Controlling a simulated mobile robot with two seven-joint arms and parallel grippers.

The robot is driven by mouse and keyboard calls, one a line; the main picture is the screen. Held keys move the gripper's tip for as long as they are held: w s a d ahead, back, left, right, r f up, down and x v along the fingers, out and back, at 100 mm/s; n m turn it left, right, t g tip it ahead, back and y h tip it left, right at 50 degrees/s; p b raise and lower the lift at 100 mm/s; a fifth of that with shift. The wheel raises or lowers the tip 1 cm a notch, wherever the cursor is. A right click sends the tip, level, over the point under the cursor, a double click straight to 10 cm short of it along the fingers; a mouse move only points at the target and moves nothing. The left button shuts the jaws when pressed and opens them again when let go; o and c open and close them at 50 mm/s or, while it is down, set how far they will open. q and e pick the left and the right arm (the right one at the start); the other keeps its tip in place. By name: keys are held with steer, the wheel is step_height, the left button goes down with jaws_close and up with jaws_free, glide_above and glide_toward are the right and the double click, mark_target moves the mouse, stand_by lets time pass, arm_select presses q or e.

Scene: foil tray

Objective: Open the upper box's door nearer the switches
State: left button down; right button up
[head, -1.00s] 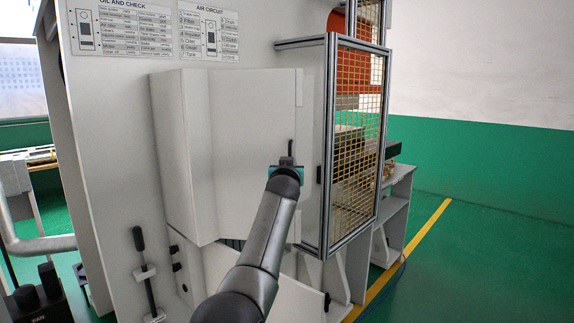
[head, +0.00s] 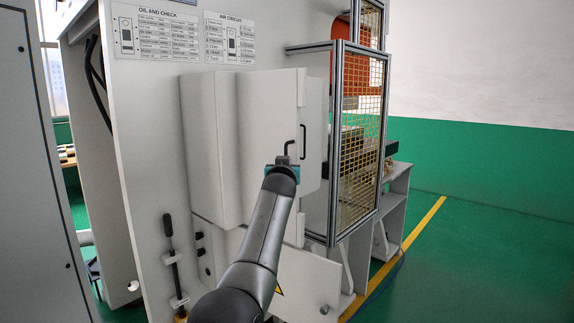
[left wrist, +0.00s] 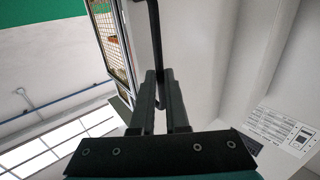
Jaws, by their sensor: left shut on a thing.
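The upper box (head: 205,140) is white and sits on the machine's white panel, in the middle of the head view. Its door (head: 270,105) is the plain white face with a dark handle (head: 288,146) near its right edge. My left gripper (head: 285,163) is shut on that handle, low on it. In the left wrist view the handle (left wrist: 152,35) runs down between the fingers (left wrist: 160,98). A second dark bar handle (head: 304,142) shows just to the right. How far the door stands from its frame is hard to tell. My right gripper is not in view.
Small black switches (head: 201,245) sit below the box's left side. A black lever (head: 172,255) stands left of them. A yellow mesh guard (head: 360,130) in a metal frame is close on the right. A grey cabinet (head: 40,180) stands at far left. Green floor is free at right.

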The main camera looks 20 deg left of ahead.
arm_select(q)
steer(key=shift+s+a+r, duration=0.15)
steer(key=shift+a+r, duration=0.35)
steer(key=shift+a, duration=0.25)
steer(key=c, duration=1.3)
jaws_free()
steer(key=shift+a, duration=0.1)
steer(key=o, duration=0.3)
steer(key=shift+a+f, duration=0.2)
steer(key=shift+a, duration=0.1)
steer(key=shift+o, duration=0.4)
steer(key=shift+d+f, duration=0.15)
steer(key=shift+f, duration=0.1)
steer(key=shift+d, duration=0.2)
steer(key=b+v, duration=0.1)
steer(key=v, duration=1.4)
